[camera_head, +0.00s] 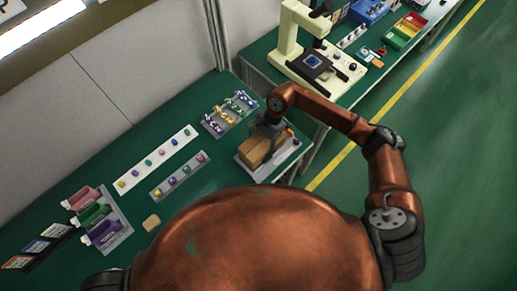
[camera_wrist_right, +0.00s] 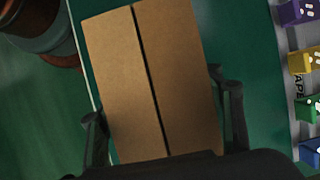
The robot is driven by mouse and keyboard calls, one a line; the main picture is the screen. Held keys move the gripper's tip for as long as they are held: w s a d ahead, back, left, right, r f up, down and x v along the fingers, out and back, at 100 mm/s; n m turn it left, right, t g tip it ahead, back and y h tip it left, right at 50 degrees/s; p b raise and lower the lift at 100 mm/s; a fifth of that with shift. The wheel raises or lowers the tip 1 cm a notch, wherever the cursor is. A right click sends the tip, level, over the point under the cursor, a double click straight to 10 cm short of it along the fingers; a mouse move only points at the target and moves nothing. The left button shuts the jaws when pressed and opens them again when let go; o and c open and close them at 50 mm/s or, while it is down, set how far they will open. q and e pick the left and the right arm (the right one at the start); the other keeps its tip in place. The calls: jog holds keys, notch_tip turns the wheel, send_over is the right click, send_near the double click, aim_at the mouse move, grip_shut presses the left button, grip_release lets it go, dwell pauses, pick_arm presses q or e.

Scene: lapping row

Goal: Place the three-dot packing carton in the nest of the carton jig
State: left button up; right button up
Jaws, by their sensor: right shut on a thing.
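The brown packing carton (camera_head: 254,151) is under my right gripper (camera_head: 267,130) at the right end of the near bench. The right wrist view shows the carton's top (camera_wrist_right: 155,75) with a dark lengthwise seam. My right gripper (camera_wrist_right: 165,125) is shut on it, one finger on each side. No dots show on its visible faces. A pale grey plate, which looks like the carton jig (camera_head: 264,174), lies under and around the carton in the head view. The carton hides its nest, and I cannot tell whether the carton is seated or held above it. My left gripper is out of view.
A grey tray (camera_head: 212,129) of coloured tape dispensers is close behind the carton. A white strip (camera_head: 126,184) and a grey strip (camera_head: 159,191) of small coloured pieces lie left. A cream microscope-like machine (camera_head: 290,44) stands on the far bench. The bench edge is near the carton's right side.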

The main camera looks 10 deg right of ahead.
jog(key=shift+f, duration=0.1)
jog(key=shift+f, duration=0.15)
jog(key=o, duration=1.2)
jog(key=v, duration=1.2)
